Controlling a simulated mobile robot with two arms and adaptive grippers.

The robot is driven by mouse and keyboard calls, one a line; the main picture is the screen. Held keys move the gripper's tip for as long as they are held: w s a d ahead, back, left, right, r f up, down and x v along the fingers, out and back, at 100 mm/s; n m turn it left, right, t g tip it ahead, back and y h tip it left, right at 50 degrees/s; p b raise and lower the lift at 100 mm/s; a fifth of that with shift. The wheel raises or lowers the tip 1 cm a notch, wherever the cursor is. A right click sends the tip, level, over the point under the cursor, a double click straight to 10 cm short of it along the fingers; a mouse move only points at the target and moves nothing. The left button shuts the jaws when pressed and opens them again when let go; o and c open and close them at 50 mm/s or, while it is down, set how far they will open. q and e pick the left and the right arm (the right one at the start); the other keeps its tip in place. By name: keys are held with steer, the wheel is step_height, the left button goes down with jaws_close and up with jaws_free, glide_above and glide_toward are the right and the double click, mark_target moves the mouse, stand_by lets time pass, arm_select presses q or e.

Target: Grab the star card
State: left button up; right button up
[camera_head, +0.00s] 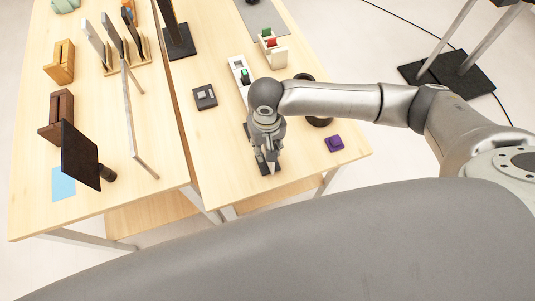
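No card with a visible star shows in the head view, so I cannot tell which item is the star card. A flat light blue square (63,184) lies at the near left of the left table, beside a dark upright panel (79,156); no marking is visible on it. My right gripper (268,165) points down over the near part of the right table. Its dark fingertips are close to the tabletop, and the wrist hides much of the space between them. I cannot tell whether it holds anything. My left gripper is not in view.
A small dark box (205,97), a white holder (239,72) and a purple block (334,143) are on the right table. A thin metal frame (132,122) stands on the left table. Brown wooden holders (56,114) line its left side. A narrow gap separates the tables.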

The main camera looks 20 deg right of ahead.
mark_target(266, 168)
step_height(266, 168, down, 4)
steer(key=shift+s+d+r+p, duration=0.1)
steer(key=shift+s+r+p, duration=0.05)
steer(key=shift+r+p, duration=0.15)
steer(key=shift+f, duration=0.1)
arm_select(q)
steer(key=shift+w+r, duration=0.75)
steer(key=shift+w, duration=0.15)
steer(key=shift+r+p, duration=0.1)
steer(key=shift+p, duration=0.2)
arm_select(e)
steer(key=shift+f, duration=0.2)
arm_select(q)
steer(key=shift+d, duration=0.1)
arm_select(e)
steer(key=shift+c, duration=0.5)
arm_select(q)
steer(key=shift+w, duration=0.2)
arm_select(e)
jaws_close()
